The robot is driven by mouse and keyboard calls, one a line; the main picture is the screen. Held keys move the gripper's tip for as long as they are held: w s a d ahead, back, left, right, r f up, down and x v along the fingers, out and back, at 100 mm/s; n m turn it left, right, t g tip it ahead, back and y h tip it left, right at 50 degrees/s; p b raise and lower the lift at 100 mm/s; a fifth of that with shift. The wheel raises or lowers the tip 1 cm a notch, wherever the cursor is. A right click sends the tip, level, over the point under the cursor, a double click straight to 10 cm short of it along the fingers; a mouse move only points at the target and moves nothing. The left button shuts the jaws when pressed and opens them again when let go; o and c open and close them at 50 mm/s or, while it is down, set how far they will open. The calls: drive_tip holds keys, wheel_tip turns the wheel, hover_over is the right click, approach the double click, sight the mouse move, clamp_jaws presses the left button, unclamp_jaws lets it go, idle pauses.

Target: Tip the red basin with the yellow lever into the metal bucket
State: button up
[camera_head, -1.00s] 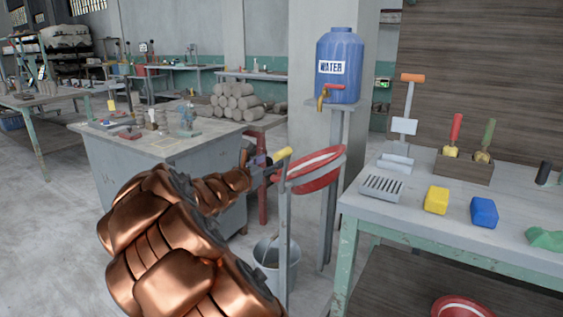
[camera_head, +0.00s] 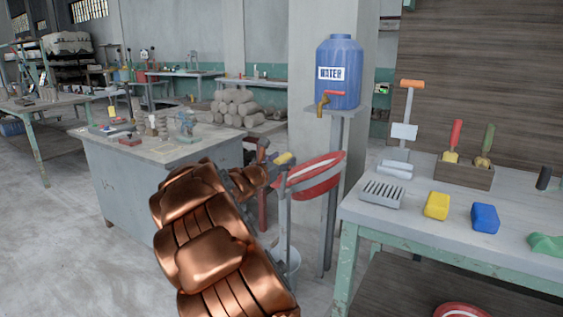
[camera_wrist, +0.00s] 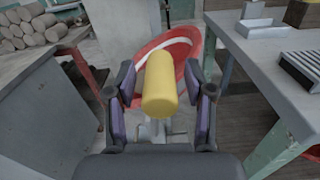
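The red basin (camera_head: 318,182) with a pale band hangs tilted on a grey stand, below and left of the water tank; its red inside also shows in the wrist view (camera_wrist: 182,54). The yellow lever (camera_head: 284,158) sticks out on the basin's near left side. In the wrist view the lever (camera_wrist: 159,86) lies between the two fingers of my gripper (camera_wrist: 160,74), with a gap on each side. My gripper is open around it. The metal bucket (camera_head: 293,262) stands on the floor below, mostly hidden behind my copper arm and the stand.
A workbench (camera_head: 450,235) on the right holds a soap rack, a yellow and a blue block and a tool box (camera_head: 465,172). A grey table (camera_head: 170,185) stands at the left. The blue water tank (camera_head: 338,72) is behind the basin. Open floor lies at front left.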

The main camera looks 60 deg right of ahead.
clamp_jaws()
idle(0.5)
